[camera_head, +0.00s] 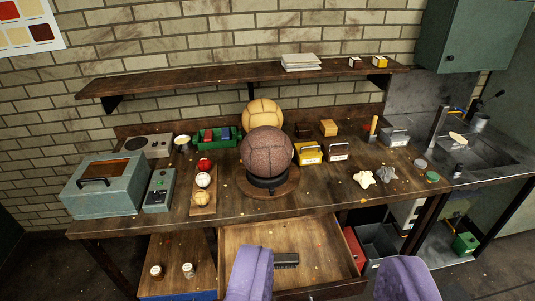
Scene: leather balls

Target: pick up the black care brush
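The black care brush (286,260) lies in the open wooden drawer (325,240) under the workbench, to the left of the drawer's middle. It is small and dark, lying roughly crosswise in the picture. My gripper (328,262) shows as two purple fingers at the bottom of the view. The fingers are wide apart with nothing held between them. I cannot tell how far above the drawer the fingers are.
The workbench (330,198) stands above the drawer, with a large brown ball (267,153) on a stand near its front edge. A dark bin (378,243) and a red item (354,248) are right of the drawer. Two small jars (188,270) stand on the lower shelf at left.

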